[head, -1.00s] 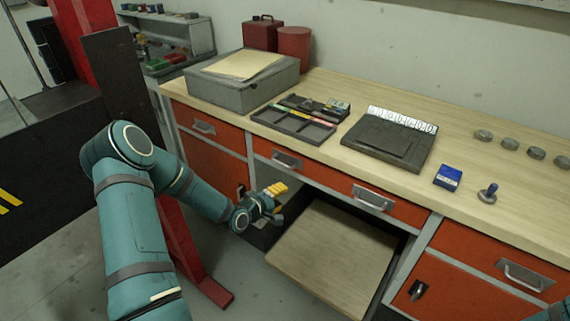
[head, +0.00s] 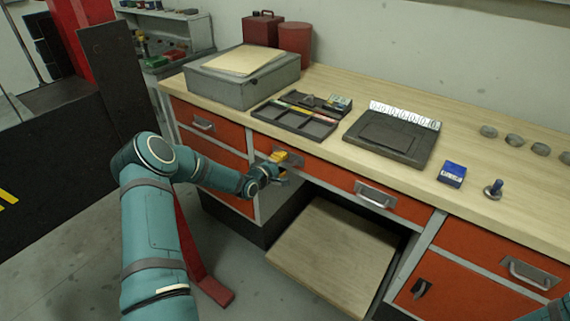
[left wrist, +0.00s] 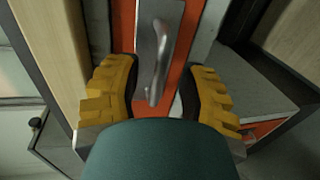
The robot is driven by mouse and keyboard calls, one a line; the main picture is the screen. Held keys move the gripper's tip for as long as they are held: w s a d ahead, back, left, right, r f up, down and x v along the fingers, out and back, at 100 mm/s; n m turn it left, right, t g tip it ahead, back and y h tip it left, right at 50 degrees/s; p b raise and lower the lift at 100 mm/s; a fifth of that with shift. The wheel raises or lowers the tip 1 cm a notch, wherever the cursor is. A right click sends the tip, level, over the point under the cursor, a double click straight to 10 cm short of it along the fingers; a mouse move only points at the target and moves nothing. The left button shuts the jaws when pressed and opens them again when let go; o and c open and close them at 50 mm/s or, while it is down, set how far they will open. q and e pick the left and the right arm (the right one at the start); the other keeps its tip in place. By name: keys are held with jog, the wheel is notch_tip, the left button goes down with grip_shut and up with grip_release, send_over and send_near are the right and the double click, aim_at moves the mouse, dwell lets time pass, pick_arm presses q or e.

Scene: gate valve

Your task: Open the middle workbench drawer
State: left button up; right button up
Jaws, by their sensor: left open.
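The middle drawer (head: 328,178) is a wide orange front under the wooden worktop, with a metal handle near each end. It looks closed. Its right handle (head: 375,195) is in plain view. Its left handle (left wrist: 158,62) shows in the left wrist view and is partly hidden by my gripper in the head view. My left gripper (head: 284,166) is at this left handle. In the left wrist view my open yellow fingers (left wrist: 162,72) stand on either side of the handle bar, with gaps showing. My right gripper is out of view.
A wooden board (head: 335,246) lies in the open space below the drawer. Orange drawers and cabinets flank it. A grey box (head: 235,85), a compartment tray (head: 295,120) and a blue box (head: 452,174) stand on the worktop. A red post stands behind my left arm.

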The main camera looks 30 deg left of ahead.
pick_arm(q)
jog(key=shift+x, duration=1.05)
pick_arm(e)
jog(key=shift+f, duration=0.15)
pick_arm(q)
grip_shut()
